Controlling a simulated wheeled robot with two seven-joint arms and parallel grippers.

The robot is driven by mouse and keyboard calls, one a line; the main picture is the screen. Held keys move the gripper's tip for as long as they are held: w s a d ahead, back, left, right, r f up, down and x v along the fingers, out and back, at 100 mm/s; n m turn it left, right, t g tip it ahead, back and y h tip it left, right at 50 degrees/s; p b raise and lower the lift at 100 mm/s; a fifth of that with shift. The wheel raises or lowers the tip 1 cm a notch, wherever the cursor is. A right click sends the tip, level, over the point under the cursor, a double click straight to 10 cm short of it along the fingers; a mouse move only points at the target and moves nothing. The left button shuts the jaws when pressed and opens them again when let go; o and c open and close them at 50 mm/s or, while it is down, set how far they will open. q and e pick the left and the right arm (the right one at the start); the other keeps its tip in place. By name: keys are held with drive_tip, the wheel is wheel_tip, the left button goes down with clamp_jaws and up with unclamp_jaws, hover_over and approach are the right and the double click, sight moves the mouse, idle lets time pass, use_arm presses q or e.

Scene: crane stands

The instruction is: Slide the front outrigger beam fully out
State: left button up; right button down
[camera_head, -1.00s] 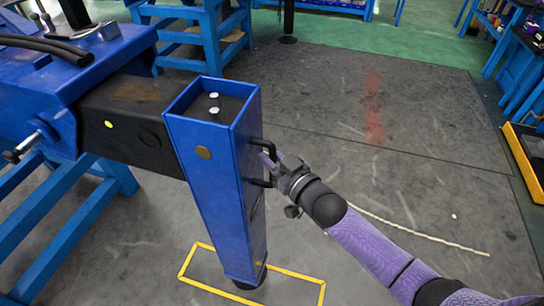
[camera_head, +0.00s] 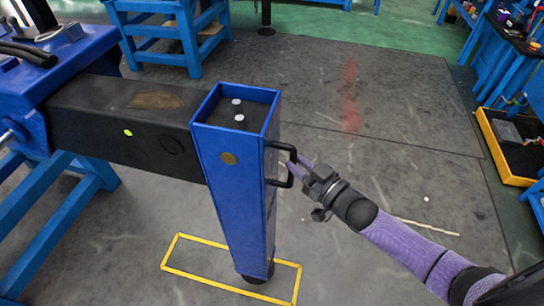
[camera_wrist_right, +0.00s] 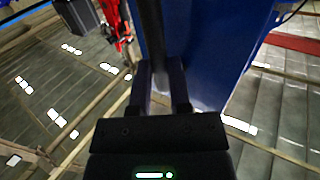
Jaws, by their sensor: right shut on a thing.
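The black outrigger beam (camera_head: 110,125) sticks out to the right from the blue crane housing (camera_head: 30,105). A green dot and a brown patch show on it. Its outer end meets an upright blue leg (camera_head: 233,190) with two pale pins on top. A black handle (camera_head: 283,147) is on the leg's right side. My right gripper (camera_head: 293,172) is shut on the handle. In the right wrist view, my right gripper's fingers (camera_wrist_right: 160,88) straddle a dark bar of the handle (camera_wrist_right: 151,35), beside the blue leg (camera_wrist_right: 205,50). My left gripper is not in view.
A yellow rectangle (camera_head: 185,272) is marked on the floor, with the leg's foot over its right part. The grey floor right of the leg is open. A yellow-edged tray (camera_head: 510,178) and blue benches stand at the far right. A blue stand (camera_head: 60,205) supports the crane.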

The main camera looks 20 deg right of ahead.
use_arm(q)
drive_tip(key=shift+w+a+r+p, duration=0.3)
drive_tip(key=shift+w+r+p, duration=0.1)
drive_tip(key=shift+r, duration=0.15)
use_arm(e)
drive_tip(key=s+d, duration=0.4)
drive_tip(key=d, duration=0.4)
drive_tip(key=shift+s+d, duration=0.2)
drive_tip(key=shift+s, duration=0.05)
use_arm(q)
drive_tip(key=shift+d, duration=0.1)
use_arm(e)
drive_tip(key=shift+r, duration=0.1)
drive_tip(key=c, duration=0.8)
unclamp_jaws()
drive_tip(key=shift+c, duration=0.2)
drive_tip(key=shift+o, duration=1.2)
drive_tip(key=shift+w+d, duration=0.1)
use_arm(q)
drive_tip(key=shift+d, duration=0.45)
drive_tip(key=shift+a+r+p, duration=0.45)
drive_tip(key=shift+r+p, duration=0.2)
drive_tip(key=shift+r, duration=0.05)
use_arm(e)
drive_tip(key=v, duration=1)
